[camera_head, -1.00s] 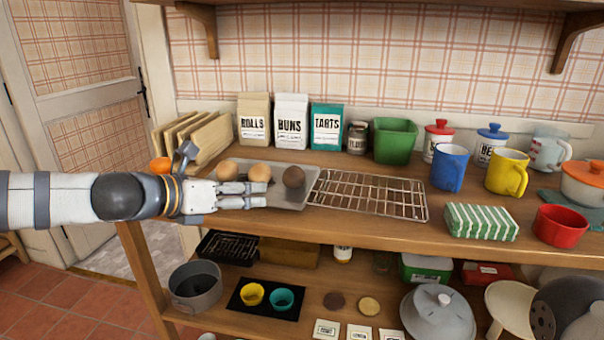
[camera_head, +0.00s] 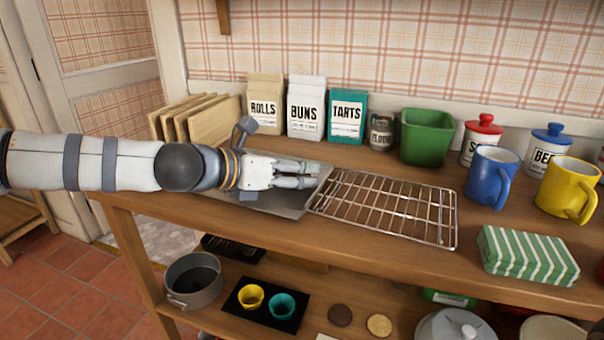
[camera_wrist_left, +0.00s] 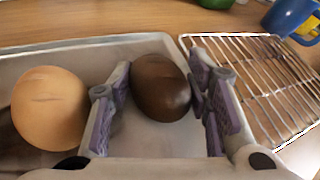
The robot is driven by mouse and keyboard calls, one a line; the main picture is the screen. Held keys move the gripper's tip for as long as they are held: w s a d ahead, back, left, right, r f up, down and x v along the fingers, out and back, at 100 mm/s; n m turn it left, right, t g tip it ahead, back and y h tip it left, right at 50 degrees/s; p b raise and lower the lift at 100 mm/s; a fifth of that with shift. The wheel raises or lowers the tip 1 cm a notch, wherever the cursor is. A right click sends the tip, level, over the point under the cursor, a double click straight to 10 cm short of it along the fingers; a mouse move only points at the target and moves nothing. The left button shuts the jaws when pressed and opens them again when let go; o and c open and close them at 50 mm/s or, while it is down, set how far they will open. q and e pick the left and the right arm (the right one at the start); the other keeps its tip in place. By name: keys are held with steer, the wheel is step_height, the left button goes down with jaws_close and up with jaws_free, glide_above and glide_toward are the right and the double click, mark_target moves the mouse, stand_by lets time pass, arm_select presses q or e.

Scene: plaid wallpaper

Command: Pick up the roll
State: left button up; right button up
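A dark brown roll (camera_wrist_left: 160,88) lies on a grey metal tray (camera_head: 283,207), near the tray's right end. My left gripper (camera_head: 310,174) is over the tray, low, pointing right. In the left wrist view its fingers are apart, one on each side of the dark roll; I cannot tell whether they touch it. A light tan roll (camera_wrist_left: 48,108) lies left of the fingers on the same tray. In the head view my gripper and arm hide the rolls. My right gripper is not in view.
A wire cooling rack (camera_head: 390,207) adjoins the tray on the right. Labelled bags (camera_head: 306,108), a green container (camera_head: 427,138) and mugs (camera_head: 490,178) stand behind and right. A striped green box (camera_head: 527,257) is at the front right. Wooden boards (camera_head: 208,125) lean behind my arm.

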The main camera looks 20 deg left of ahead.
arm_select(q)
steer(key=shift+f, duration=0.15)
steer(key=c, duration=0.4)
step_height(320, 180, up, 5)
steer(key=shift+s+f+p, duration=0.1)
steer(key=shift+p, duration=0.75)
steer(key=s+r+p, duration=0.1)
steer(key=s+r, duration=0.1)
steer(key=s, duration=0.2)
steer(key=s+r+p, duration=0.1)
steer(key=s+r, duration=0.2)
steer(key=s, duration=0.2)
steer(key=s+d+r+p, duration=0.1)
steer(key=s+r, duration=0.2)
steer(key=s, duration=0.1)
steer(key=shift+s+r+p, duration=0.2)
steer(key=shift+s+p, duration=0.1)
steer(key=shift+p, duration=0.1)
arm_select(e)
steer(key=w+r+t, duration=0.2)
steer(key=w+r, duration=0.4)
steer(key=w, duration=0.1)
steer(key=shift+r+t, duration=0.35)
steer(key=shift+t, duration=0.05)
